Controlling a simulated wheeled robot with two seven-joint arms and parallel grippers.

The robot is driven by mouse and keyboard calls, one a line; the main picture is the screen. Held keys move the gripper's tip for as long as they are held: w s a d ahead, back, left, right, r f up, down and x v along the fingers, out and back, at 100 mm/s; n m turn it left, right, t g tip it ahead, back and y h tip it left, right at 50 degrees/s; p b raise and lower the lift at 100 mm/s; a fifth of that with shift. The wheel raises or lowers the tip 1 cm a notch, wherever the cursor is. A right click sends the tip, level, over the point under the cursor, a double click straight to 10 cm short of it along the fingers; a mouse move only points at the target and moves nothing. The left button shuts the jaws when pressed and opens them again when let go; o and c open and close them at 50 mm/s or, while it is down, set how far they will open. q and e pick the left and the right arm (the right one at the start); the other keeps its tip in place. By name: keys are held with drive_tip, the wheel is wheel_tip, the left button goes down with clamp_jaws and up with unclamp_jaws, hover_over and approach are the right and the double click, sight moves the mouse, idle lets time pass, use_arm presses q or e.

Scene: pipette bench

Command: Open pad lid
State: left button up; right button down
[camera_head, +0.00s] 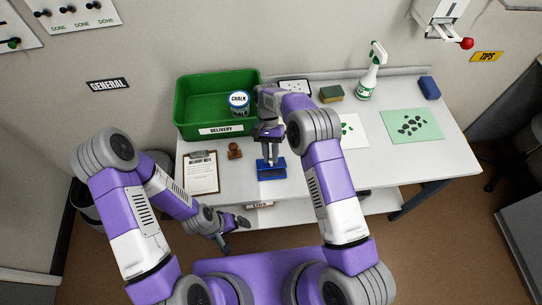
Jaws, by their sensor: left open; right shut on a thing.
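The blue ink pad (272,174) lies on the white table near its front edge, just right of the clipboard. Its top looks dark inside a blue rim; the exact lid position is too small to tell. My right gripper (269,162) points down at the back edge of the pad and is shut on the pad lid, whose edge is mostly hidden by the fingers. My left gripper (234,229) is open and empty, low in front of the table's front edge, left of the pad.
A wooden stamp (235,151) and a clipboard (201,173) are left of the pad. A green delivery crate (190,110) with a chalk tub (239,101) stands behind. A sponge (331,93), spray bottle (368,80) and green sheet (398,126) are to the right.

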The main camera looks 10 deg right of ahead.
drive_tip(key=shift+w, duration=0.1)
idle(0.4)
drive_tip(key=c, duration=1)
unclamp_jaws()
drive_tip(key=shift+v, duration=3.75)
drive_tip(key=shift+w, duration=0.1)
